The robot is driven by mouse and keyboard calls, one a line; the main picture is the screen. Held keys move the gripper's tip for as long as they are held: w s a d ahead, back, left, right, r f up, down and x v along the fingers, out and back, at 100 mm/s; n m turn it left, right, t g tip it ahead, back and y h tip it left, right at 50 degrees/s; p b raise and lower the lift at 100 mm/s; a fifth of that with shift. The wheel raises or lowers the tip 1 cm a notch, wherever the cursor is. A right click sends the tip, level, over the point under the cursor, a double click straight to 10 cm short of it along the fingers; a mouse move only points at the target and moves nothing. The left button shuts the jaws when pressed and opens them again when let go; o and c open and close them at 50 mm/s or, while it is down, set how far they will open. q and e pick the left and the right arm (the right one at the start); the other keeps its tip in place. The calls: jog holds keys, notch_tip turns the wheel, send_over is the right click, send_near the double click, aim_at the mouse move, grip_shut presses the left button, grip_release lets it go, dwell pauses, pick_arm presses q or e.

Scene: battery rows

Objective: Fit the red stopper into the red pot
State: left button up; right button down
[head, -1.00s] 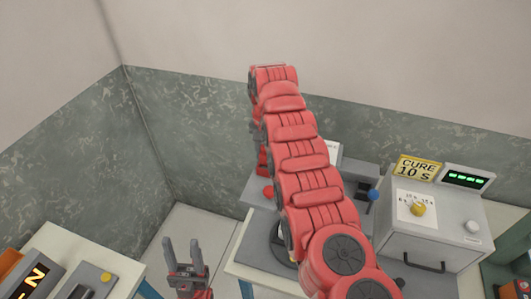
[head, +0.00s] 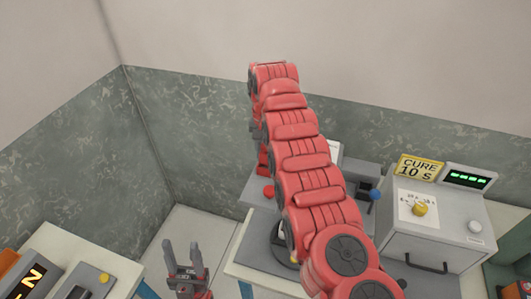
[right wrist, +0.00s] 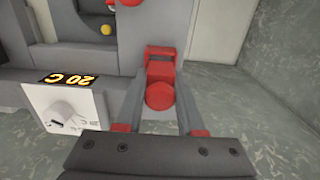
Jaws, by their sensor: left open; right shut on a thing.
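My right gripper (right wrist: 161,78) is shut on a red piece with a round end (right wrist: 160,97), which looks like the red stopper. In the head view my red right arm covers most of this gripper and what it holds. I cannot pick out the red pot with certainty in either view. My left gripper (head: 182,248) is open and empty, low at the left of the head view, with its fingers pointing up over the gap between the tables.
A grey machine (head: 432,225) with a "CURE 10 S" sign stands at right. A red knob (head: 268,191) and a blue knob (head: 374,194) show beside my right arm. A "20 C" display (right wrist: 68,80) and dial (right wrist: 64,108) lie left of my right gripper. Another console (head: 85,275) stands front left.

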jog(key=shift+f, duration=0.25)
dwell(0.4)
jog(key=shift+f+b, duration=0.35)
jog(key=shift+b, duration=0.1)
jog(key=shift+f+b, duration=0.3)
jog(key=shift+f, duration=0.15)
jog(key=shift+c, duration=2.2)
grip_release()
jog(key=shift+r, duration=0.1)
jog(key=shift+r, duration=0.15)
